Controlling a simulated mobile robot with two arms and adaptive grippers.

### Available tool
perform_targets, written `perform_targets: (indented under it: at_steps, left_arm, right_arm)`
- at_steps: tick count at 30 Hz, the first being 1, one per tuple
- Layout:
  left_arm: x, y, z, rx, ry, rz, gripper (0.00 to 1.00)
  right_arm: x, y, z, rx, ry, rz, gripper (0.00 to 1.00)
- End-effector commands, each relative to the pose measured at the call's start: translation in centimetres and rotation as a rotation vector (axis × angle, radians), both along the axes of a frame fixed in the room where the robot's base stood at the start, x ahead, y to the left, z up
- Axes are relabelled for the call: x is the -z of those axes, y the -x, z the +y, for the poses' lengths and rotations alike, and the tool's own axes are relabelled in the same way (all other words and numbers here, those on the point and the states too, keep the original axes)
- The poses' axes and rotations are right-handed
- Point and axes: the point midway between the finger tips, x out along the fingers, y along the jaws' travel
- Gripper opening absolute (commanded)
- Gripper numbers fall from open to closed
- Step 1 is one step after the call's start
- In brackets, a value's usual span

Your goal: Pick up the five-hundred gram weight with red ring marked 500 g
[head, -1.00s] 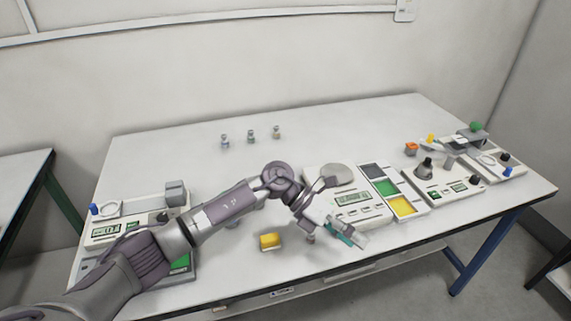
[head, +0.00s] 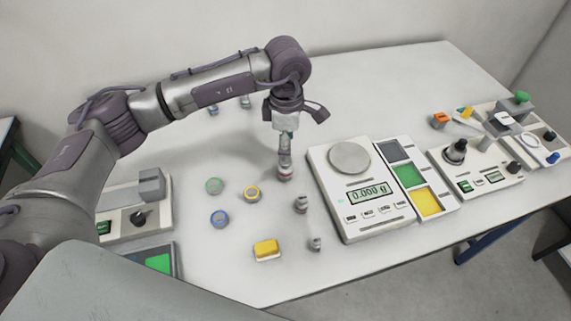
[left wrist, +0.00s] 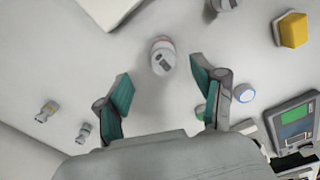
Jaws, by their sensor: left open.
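The weight with a red ring (head: 284,177) stands upright on the white table, left of the scale. It also shows in the left wrist view (left wrist: 162,57), with dark marking on its top too small to read. My left gripper (head: 285,136) points down just above it, partly covering its upper part in the head view. In the left wrist view the two green-padded fingers (left wrist: 162,80) are spread apart with nothing between their pads. The weight lies ahead of the fingertips, roughly centred between them. My right gripper is not in view.
A scale (head: 375,212) and a three-colour tray (head: 429,177) stand to the right. Smaller weights (head: 301,204) (head: 315,244), a yellow block (head: 267,250) and green, yellow and blue ringed pieces (head: 219,218) lie nearby. Bare table surrounds the red-ringed weight.

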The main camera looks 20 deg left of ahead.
Motion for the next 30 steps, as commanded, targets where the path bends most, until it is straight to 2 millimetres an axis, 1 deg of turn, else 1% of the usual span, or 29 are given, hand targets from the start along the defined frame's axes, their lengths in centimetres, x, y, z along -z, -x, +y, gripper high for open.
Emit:
perform_targets:
  at_steps: [1,3,8,11,16,19,22,28,29,30]
  left_arm:
    - [0.9,0.1,0.0,0.0,0.0,0.004,0.68]
    - [1.9,0.1,0.0,0.001,0.001,0.003,0.68]
    - [3.2,0.1,-0.1,0.001,0.002,0.001,0.68]
    - [3.9,0.2,0.0,0.0,0.002,0.003,0.68]
    - [6.3,0.9,-0.1,0.0,0.002,0.005,0.68]
    - [7.7,0.7,-0.1,-0.001,0.003,0.003,0.68]
    - [8.3,0.7,-0.1,0.001,0.002,0.001,0.68]
    - [8.4,0.7,-0.1,0.001,0.003,0.0,0.68]
    - [8.4,0.7,-0.1,0.001,0.003,0.0,0.67]
    - [8.4,0.7,-0.1,0.001,0.003,0.0,0.6]
  right_arm:
    - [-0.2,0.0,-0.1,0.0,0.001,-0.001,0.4]
    - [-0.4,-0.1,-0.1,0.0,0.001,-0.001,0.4]
    - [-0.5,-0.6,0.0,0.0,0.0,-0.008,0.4]
    - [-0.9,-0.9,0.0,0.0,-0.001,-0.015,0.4]
    - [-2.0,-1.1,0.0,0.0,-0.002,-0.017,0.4]
    - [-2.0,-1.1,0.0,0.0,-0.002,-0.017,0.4]
    - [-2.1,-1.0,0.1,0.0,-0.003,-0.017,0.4]
    - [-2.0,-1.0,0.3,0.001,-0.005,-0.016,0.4]
    - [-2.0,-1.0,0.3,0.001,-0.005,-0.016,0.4]
    - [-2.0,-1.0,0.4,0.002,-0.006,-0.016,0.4]
